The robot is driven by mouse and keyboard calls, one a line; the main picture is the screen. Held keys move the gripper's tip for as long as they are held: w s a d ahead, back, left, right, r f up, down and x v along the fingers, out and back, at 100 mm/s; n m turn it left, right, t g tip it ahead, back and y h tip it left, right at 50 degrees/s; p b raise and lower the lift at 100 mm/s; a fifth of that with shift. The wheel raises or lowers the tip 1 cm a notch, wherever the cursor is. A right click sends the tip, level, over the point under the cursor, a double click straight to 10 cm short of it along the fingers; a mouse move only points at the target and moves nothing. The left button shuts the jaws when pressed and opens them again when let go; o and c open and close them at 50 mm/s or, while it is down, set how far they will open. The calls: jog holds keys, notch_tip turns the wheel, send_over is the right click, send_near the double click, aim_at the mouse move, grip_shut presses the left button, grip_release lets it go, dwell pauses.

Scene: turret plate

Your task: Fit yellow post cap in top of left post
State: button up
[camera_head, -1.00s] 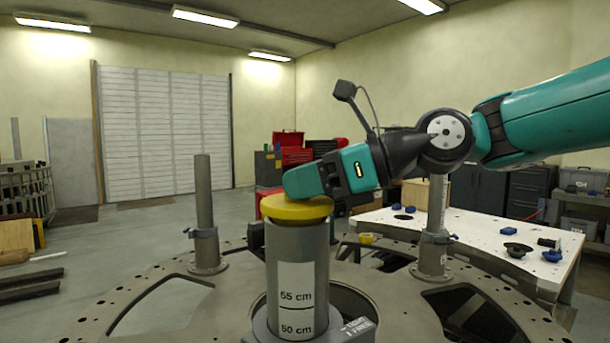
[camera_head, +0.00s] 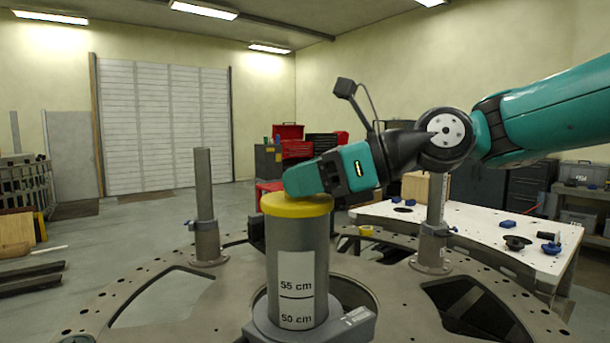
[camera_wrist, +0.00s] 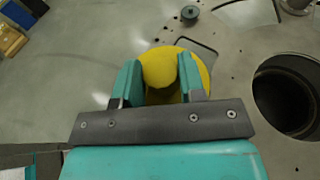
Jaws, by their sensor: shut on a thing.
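The yellow post cap (camera_head: 297,206) is a round disc at the top of a thick grey post (camera_head: 300,247), marked 55 cm and 50 cm. No gap shows between cap and post in the head view, but I cannot tell how far it is seated. In the wrist view, the cap (camera_wrist: 160,68) has a raised round middle between the two fingers of my gripper (camera_wrist: 160,82). My gripper is shut on it from above. The cap hides the top of the post. No second thick post shows in the head view.
Two thinner posts stand on the plate (camera_head: 90,318), one left (camera_head: 204,210) and one right (camera_head: 434,225). The plate has wide cut-outs. A white table (camera_head: 485,232) with small blue and black parts stands behind at the right. A dark round opening (camera_wrist: 290,95) lies right of my gripper.

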jog(key=o, duration=0.7)
jog(key=shift+o, duration=0.2)
jog(key=p+v, duration=0.4)
jog(key=v, duration=0.7)
jog(key=shift+p, duration=0.3)
jog(key=shift+f, duration=0.1)
